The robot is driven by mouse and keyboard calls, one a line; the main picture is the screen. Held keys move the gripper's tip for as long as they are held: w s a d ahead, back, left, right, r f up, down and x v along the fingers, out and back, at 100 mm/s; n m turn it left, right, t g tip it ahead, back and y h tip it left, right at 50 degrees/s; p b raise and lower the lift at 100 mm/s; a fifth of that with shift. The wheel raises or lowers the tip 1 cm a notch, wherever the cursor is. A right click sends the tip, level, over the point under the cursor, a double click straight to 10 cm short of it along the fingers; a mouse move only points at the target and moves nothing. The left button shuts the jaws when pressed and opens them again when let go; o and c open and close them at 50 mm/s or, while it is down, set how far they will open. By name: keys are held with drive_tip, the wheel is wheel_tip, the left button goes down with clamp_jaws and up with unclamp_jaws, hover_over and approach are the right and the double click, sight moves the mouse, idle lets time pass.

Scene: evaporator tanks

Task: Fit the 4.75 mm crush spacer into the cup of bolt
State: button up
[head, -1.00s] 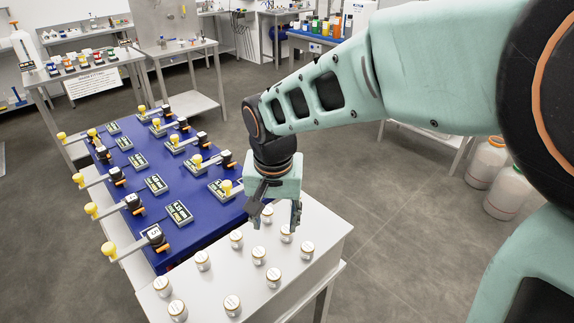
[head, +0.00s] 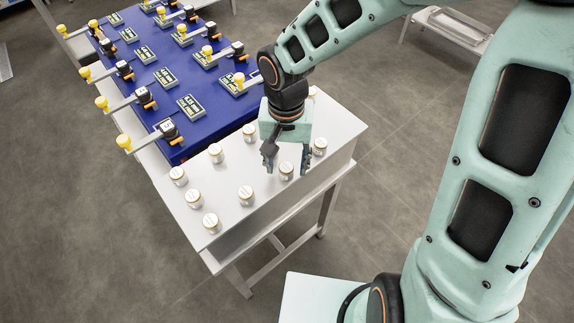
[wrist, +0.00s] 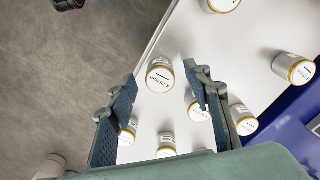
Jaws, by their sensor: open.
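Several small white cylinders with gold rims and printed tops stand upright on a white bench. One spacer reads 4.75 mm in the wrist view (wrist: 160,77); it shows just beyond and between my fingertips. It seems to be the cylinder under my gripper in the head view (head: 286,171). My gripper (head: 287,166) is open and empty above the bench, fingers pointing down; its two fingers also show in the wrist view (wrist: 168,88). Several bolt fixtures with yellow knobs, such as the nearest one (head: 124,141), stand on the blue table; I cannot tell which cup matches, since their plates are too small to read surely.
Neighbouring cylinders stand close by, one to the right (head: 320,147) and one to the left (head: 246,195). The white bench (head: 240,237) ends at a front edge near the spacer. The blue table (head: 178,152) adjoins it behind. Grey floor lies open in front.

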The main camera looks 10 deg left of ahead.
drive_tip(key=shift+f, duration=0.7)
drive_tip(key=shift+c, duration=0.6)
clamp_jaws()
drive_tip(key=shift+r, duration=0.1)
